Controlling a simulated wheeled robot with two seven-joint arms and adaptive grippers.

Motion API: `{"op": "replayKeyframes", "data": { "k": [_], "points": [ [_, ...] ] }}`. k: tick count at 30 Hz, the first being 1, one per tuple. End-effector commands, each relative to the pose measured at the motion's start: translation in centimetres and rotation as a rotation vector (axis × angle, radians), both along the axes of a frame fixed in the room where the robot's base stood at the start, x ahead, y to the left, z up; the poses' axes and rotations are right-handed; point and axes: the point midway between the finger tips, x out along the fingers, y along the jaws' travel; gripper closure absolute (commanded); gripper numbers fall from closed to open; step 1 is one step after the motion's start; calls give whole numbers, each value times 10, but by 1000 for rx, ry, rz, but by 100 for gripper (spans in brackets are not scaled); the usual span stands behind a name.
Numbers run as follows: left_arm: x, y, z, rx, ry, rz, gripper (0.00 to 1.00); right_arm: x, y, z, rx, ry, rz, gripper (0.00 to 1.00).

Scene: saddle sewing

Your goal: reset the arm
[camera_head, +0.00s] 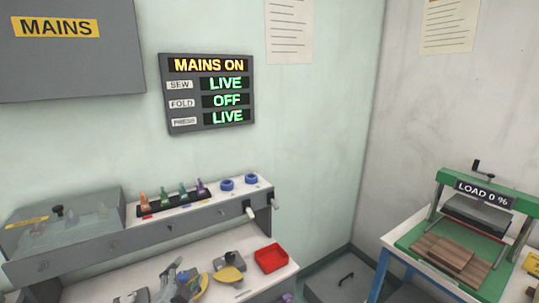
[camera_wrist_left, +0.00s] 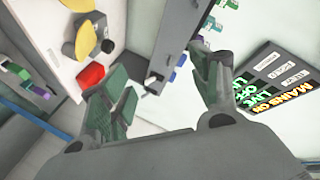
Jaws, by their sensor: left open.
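My left gripper (camera_head: 177,277) shows at the bottom of the head view, in front of the white bench top. In the left wrist view its two green-grey fingers stand wide apart, and the open gripper (camera_wrist_left: 158,68) has nothing between its fingers. A yellow-topped piece (camera_head: 228,274) lies on the bench just right of the gripper in the head view. A red tray (camera_head: 271,258) sits farther right; it also shows in the left wrist view (camera_wrist_left: 91,75). My right gripper is in neither view.
A shelf (camera_head: 188,226) above the bench carries colored pegs and blue rings (camera_head: 226,184), with a clear cover (camera_head: 62,220) at left. A wall panel (camera_head: 208,92) reads MAINS ON, SEW LIVE, FOLD OFF, PRESS LIVE. A green press (camera_head: 477,208) at right reads LOAD 0 %.

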Motion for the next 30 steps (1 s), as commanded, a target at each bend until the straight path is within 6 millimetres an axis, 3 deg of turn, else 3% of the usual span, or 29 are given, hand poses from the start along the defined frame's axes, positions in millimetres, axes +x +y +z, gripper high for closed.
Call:
{"op": "replayKeyframes", "data": {
  "k": [7,15,21,30],
  "points": [
    [-47,11,-57,-213,261,153,38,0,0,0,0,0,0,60],
    [-115,5,-109,-412,560,287,38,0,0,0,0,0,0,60],
    [-155,-4,-130,-505,721,345,38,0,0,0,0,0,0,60],
    [-194,-15,-142,-583,871,388,38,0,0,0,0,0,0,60]
  ]
}}
